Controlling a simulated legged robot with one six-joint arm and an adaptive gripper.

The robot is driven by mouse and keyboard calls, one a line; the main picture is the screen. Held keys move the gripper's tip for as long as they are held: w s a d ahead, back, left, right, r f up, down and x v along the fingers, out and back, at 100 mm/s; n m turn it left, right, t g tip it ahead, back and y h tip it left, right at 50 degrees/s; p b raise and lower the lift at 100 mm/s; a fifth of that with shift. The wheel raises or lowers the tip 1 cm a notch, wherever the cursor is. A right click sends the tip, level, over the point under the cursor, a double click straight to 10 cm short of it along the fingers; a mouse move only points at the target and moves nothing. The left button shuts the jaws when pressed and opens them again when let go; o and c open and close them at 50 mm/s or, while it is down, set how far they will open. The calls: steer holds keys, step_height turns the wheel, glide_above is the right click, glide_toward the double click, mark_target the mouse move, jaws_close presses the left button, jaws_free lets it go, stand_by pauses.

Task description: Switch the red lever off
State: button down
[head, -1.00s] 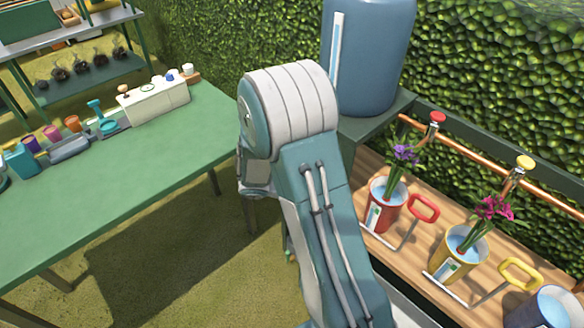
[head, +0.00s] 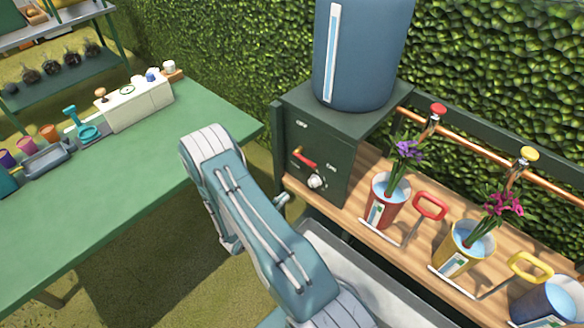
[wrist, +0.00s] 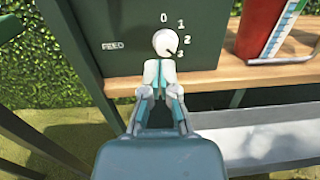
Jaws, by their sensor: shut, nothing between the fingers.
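The red lever (head: 304,158) is on the front of a dark green control box (head: 325,140) in the head view. It slants down to the right, between small white labels too small to read. A round white dial (head: 316,182) sits just below it; in the wrist view the dial (wrist: 165,41) has the numbers 0 to 3 around it. My gripper (wrist: 161,65) is shut and empty, its fingertips just in front of or below the dial; contact cannot be told. The lever is outside the wrist view. In the head view my arm hides most of the gripper.
A blue tank (head: 362,60) stands on the box. To the right, a wooden shelf (head: 352,205) holds a red pot (head: 378,208) and a yellow pot (head: 458,255) with flowers. A grey trough (head: 345,265) lies below. A green table (head: 110,180) is at left.

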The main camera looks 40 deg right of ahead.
steer(key=shift+w+a+f+n+t, duration=0.15)
steer(key=shift+w+f+n+t, duration=0.15)
steer(key=shift+f, duration=0.25)
steer(key=d+r, duration=0.1)
steer(key=d, duration=0.2)
steer(key=d+r, duration=0.2)
steer(key=d, duration=0.2)
steer(key=d+r, duration=0.1)
steer(key=d, duration=0.2)
steer(key=shift+w+d+r, duration=0.25)
steer(key=shift+w+d, duration=0.1)
steer(key=shift+w, duration=0.05)
